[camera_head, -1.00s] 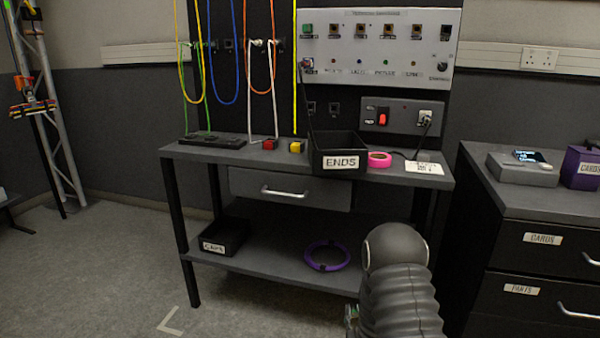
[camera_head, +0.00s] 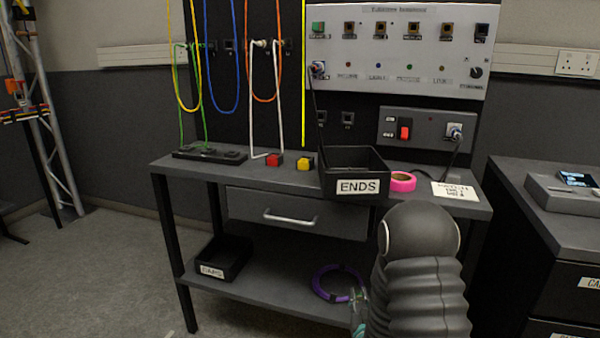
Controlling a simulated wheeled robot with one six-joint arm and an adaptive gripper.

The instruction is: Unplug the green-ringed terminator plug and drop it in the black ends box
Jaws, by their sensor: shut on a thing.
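The black ends box (camera_head: 357,187), labelled ENDS, stands open on the grey bench top near its front edge. My gripper (camera_head: 358,314) shows only in part at the lower edge, beside my arm and in front of the bench's lower shelf. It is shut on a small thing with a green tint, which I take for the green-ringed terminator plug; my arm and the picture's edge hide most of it. The gripper is well below the box and nearer to me. The socket panel (camera_head: 395,50) stands behind the bench, with a green square at its top left.
The lower shelf holds a black CAPS box (camera_head: 224,258) and a purple ring (camera_head: 336,282). Cables hang behind. A drawer cabinet (camera_head: 560,255) stands right.

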